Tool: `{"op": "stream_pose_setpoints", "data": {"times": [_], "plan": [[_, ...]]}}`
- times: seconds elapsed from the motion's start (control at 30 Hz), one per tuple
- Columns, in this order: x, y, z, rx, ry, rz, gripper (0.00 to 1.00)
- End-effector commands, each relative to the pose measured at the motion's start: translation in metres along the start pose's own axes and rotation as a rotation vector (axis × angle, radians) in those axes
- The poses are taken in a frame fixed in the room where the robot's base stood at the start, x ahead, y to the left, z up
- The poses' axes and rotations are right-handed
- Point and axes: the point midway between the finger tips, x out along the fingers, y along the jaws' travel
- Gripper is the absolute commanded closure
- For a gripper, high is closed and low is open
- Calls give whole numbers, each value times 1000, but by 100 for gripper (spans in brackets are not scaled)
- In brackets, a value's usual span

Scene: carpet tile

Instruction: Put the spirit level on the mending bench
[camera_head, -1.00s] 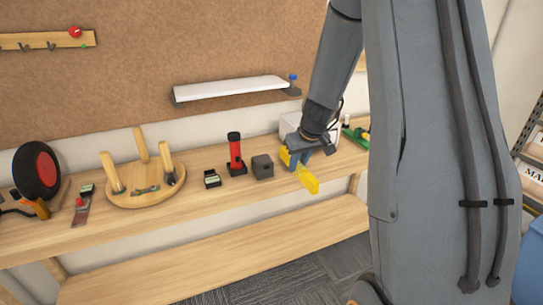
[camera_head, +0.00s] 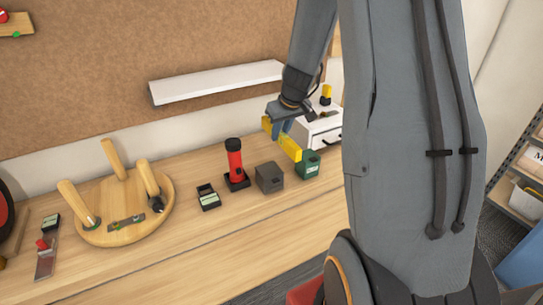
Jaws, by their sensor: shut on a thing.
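The yellow spirit level (camera_head: 290,147) is in my gripper (camera_head: 282,127), which is shut on it near its middle. The level is held in the air and slants down to the right in the picture. It shows in front of a white drawer box and partly over a green box. The mending bench (camera_head: 215,243) is the long wooden bench below, with its front part bare. My arm hides the bench's right end.
On the bench stand an upturned round stool (camera_head: 150,222), a red torch (camera_head: 235,160), a small dark device (camera_head: 208,198), a dark grey block (camera_head: 269,178), the green box (camera_head: 308,166) and the white drawer box (camera_head: 322,131). A white shelf (camera_head: 215,82) juts from the wall above.

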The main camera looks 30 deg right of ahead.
Motion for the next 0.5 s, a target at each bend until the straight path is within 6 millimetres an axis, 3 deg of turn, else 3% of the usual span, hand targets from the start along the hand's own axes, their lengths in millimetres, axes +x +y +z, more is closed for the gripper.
{"op": "stream_pose_setpoints", "data": {"times": [0.33,0.5], "plan": [[44,2,20,6,-2,1,100],[55,1,23,4,0,1,100]]}}
